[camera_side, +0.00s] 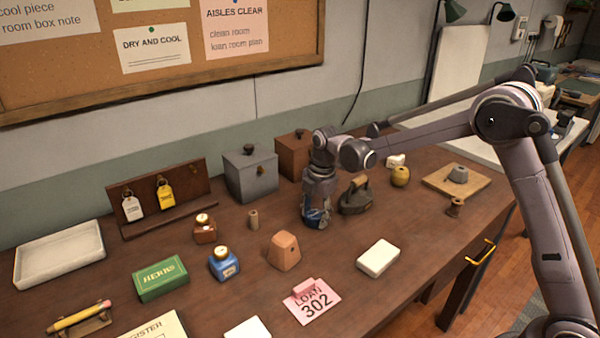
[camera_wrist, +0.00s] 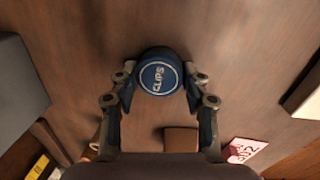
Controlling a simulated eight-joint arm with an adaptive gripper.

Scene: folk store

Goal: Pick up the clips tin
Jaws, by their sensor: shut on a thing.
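The clips tin (camera_wrist: 159,77) is round and blue, with a white ring and the word CLIPS on its lid, which faces the wrist camera. My gripper (camera_wrist: 159,88) is shut on the tin, one finger on each side. In the side view my gripper (camera_side: 317,208) points down at the middle of the table, and the tin (camera_side: 316,220) shows only partly between the fingers. I cannot tell whether the tin touches the table.
A dark iron (camera_side: 356,197) stands close to the right of my gripper. Grey (camera_side: 250,177) and brown (camera_side: 290,157) boxes stand behind. The white block (camera_side: 378,258) lies front right.

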